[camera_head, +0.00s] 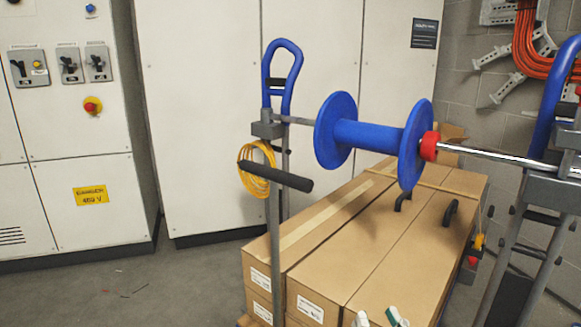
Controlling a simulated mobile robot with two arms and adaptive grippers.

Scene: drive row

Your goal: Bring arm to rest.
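Two small pale fingertips with green parts, which look like my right gripper (379,318), poke up at the bottom edge of the head view. They stand apart with nothing visible between them, in front of the near end of the long cardboard cartons (350,240). The rest of this gripper and its arm are cut off by the frame. My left gripper is not in view.
A blue reel (371,134) hangs on a steel bar (500,154) with a red collar (429,146), between blue-topped stands. A dark padded bar (275,177) and a yellow cable coil (256,168) are at the left stand. White cabinets (205,110) stand behind; floor (120,290) at left is mostly clear.

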